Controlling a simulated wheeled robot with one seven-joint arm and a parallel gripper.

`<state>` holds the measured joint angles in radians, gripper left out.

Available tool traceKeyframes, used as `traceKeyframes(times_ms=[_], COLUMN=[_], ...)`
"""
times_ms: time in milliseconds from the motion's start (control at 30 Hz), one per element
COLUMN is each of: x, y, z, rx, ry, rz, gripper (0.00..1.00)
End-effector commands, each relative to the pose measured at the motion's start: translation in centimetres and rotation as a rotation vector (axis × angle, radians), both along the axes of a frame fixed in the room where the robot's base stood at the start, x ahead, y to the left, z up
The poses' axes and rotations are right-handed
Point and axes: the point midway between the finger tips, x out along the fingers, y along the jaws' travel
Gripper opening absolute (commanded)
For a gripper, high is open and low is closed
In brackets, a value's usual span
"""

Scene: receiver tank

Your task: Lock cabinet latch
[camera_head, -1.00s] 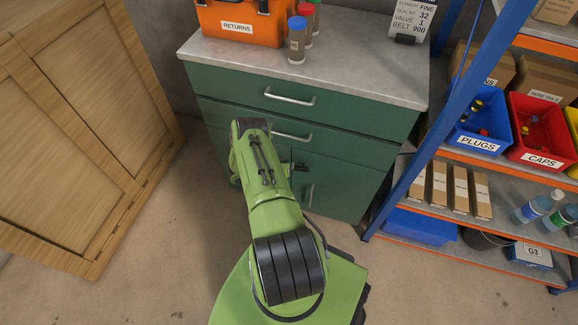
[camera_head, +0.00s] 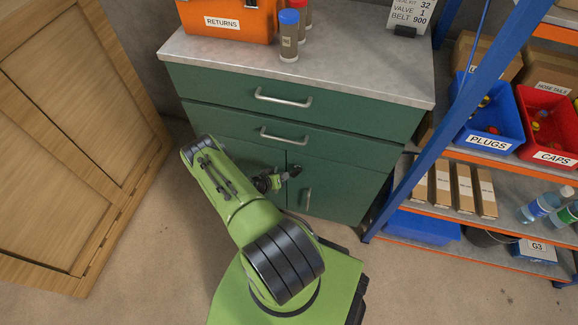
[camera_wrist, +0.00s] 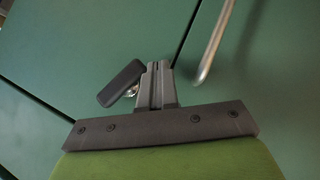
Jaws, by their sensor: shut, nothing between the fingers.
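The cabinet (camera_head: 225,128) is green, with two drawers above two shut doors. Its latch is a dark flat lever (camera_wrist: 120,84) on a silver pivot, slanted in the wrist view; it also shows near the door seam in the head view (camera_head: 296,171). My gripper (camera_wrist: 158,72) is shut and empty, its fingertips just right of the lever in the wrist view. The lever's upper end meets the finger edge in the picture; whether they touch I cannot tell. In the head view my gripper (camera_head: 281,179) is at the door front, partly hidden by my arm.
A silver door handle (camera_wrist: 215,45) stands out right of the gripper. Drawer handles (camera_head: 283,98) project above. A blue-framed shelf (camera_head: 440,120) stands close on the right, a wooden cabinet (camera_head: 80,120) on the left. An orange returns box (camera_head: 225,20) sits on top.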

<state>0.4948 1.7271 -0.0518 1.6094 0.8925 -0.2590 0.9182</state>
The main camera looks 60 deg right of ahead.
Motion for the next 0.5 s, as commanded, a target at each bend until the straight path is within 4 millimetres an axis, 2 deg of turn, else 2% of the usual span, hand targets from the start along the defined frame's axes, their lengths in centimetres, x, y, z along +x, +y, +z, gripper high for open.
traceKeyframes(times_ms=[167, 500], x=[-0.27, -0.36], y=[0.19, 0.18], z=[-0.75, -0.84], rx=[0.000, 0.001], ry=[0.002, 0.000], rz=[0.001, -0.001], gripper=[0.00, 0.00])
